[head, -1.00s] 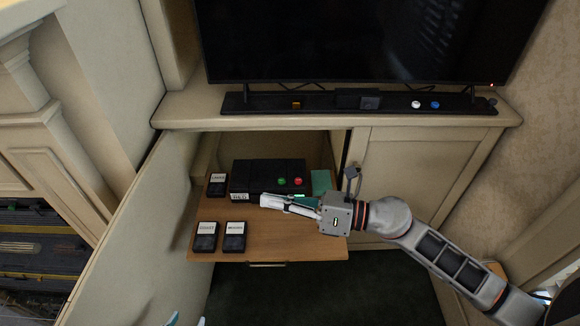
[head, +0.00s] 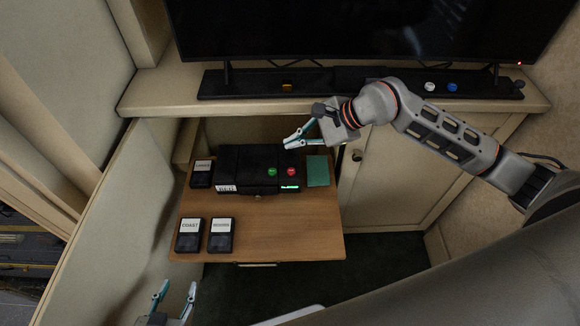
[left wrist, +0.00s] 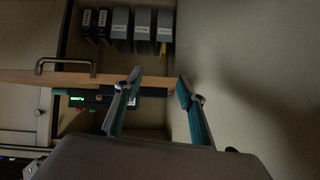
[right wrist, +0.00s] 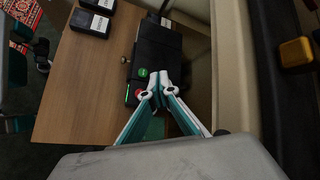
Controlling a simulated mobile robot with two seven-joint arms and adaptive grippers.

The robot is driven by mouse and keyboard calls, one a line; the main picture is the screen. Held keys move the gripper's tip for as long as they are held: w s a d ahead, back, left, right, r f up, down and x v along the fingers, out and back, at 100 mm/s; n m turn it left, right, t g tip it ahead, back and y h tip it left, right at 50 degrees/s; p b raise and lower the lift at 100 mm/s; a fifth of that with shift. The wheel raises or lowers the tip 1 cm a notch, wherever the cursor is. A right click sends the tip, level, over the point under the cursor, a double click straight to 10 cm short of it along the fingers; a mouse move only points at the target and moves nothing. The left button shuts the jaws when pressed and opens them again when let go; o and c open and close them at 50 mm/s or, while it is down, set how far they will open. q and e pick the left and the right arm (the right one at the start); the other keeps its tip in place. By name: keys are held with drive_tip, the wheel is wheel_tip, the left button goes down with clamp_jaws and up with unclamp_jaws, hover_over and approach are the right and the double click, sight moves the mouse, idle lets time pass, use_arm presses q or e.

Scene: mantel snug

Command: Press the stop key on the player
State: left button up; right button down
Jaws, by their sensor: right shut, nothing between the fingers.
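The player (head: 240,163) is a black box on the wooden pull-out shelf (head: 265,232). It has a round green key (head: 272,171), a round red key (head: 292,171) and a lit green display (head: 290,187). My right gripper (head: 288,143) is shut and empty, above the back right of the player. In the right wrist view its fingertips (right wrist: 160,78) appear close beside the red key (right wrist: 140,94) and green key (right wrist: 143,72); I see no clear contact. My left gripper (head: 177,285) is open and empty, low in front of the shelf; its spread fingers show in the left wrist view (left wrist: 158,78).
Labelled black cartridges (head: 189,235) lie at the shelf's front left, and another (head: 202,174) left of the player. A green pad (head: 318,171) lies right of it. The mantel ledge (head: 150,92) and television (head: 350,30) stand above. An open cabinet door (head: 110,225) is at left.

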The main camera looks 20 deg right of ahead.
sight(294, 172)
wheel_tip(294, 172, down, 8)
drive_tip(key=b, duration=0.4)
drive_tip(key=shift+b, duration=0.3)
drive_tip(key=shift+f, duration=0.4)
idle(1.0)
drive_tip(key=shift+f, duration=0.15)
